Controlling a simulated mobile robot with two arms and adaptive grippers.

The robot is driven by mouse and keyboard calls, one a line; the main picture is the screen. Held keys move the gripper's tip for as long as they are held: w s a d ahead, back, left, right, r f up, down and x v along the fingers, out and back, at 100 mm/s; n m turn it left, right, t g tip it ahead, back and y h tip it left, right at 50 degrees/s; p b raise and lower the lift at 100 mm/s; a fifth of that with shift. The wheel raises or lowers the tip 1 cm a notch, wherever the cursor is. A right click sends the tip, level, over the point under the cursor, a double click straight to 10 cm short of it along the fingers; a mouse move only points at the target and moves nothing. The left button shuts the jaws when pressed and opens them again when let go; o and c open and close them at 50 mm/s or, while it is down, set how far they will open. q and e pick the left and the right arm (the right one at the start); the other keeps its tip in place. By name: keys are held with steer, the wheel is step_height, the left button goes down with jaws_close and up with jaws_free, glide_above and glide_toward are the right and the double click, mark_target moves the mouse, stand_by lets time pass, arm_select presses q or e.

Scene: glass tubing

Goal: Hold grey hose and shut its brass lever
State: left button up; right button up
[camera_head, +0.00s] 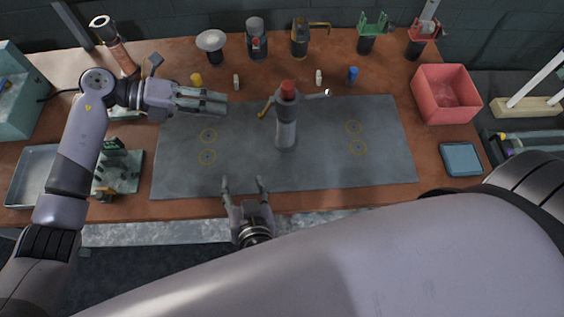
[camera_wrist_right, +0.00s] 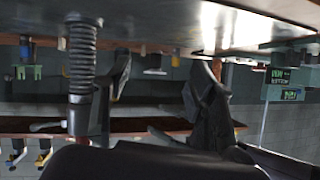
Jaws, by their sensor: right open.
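The grey hose (camera_head: 286,132) stands upright on the dark mat, with a red top (camera_head: 287,88). Its brass lever (camera_head: 265,108) sticks out to the left near the upper end, and a thin silver arm points right. My left gripper (camera_head: 222,102) is left of the lever, apart from it, fingers pointing right; its opening is unclear. My right gripper (camera_head: 243,182) is open and empty at the mat's front edge, short of the hose. In the right wrist view, which looks upside down, the ribbed hose (camera_wrist_right: 82,62) is beside the left finger, outside the open jaws (camera_wrist_right: 158,72).
A red bin (camera_head: 447,95) and blue pad (camera_head: 460,159) are right; a grey tray (camera_head: 33,175) and green device (camera_head: 118,172) are left.

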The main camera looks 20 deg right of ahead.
steer(key=w+d+r+m+h, duration=0.1)
steer(key=d+r+m+h, duration=0.3)
steer(key=d, duration=0.6)
steer(key=shift+n+h, duration=0.4)
steer(key=shift+n, duration=0.5)
steer(key=x, duration=1.1)
steer(key=f+x, duration=0.1)
steer(key=x, duration=0.5)
steer(key=shift+f, duration=0.1)
steer(key=shift+c, duration=0.3)
jaws_close()
